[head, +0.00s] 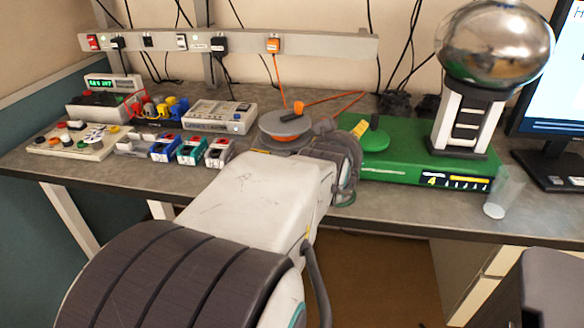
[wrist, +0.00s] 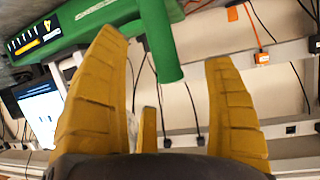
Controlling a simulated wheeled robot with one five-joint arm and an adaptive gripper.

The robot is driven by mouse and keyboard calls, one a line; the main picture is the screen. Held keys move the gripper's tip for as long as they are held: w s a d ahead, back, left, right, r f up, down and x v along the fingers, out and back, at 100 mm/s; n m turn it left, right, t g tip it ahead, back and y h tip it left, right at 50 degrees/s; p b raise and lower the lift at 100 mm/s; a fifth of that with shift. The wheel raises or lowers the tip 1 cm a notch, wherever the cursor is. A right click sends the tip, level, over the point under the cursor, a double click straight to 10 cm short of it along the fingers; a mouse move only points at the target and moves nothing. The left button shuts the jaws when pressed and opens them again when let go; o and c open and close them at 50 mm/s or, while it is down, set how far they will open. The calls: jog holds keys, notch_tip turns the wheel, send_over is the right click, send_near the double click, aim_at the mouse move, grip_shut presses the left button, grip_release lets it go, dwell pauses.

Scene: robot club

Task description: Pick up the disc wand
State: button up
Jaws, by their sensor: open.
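The disc wand (head: 375,141) is green, with a round flat disc and a short upright handle. It stands on the green base (head: 425,160) just right of my arm in the head view. In the wrist view its green handle (wrist: 160,38) comes down from the top edge, between the two yellow fingers of my gripper (wrist: 164,52). The fingers are spread apart, with visible gaps on both sides of the handle. The disc cannot be made out in the wrist view. In the head view my arm hides most of the gripper; one yellow fingertip shows beside the handle.
A chrome sphere (head: 495,42) on a white column rises from the base's right side. A clear cup (head: 503,192) stands near the bench's front edge, with a monitor (head: 556,90) behind. A cable reel (head: 286,122) and several small devices are left of my arm.

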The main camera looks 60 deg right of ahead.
jog(key=shift+x, duration=2.6)
jog(key=shift+s+f, duration=0.1)
jog(key=shift+f, duration=0.1)
jog(key=shift+a, duration=0.1)
jog(key=c, duration=1.3)
jog(key=shift+c, duration=0.5)
jog(key=shift+r, duration=0.15)
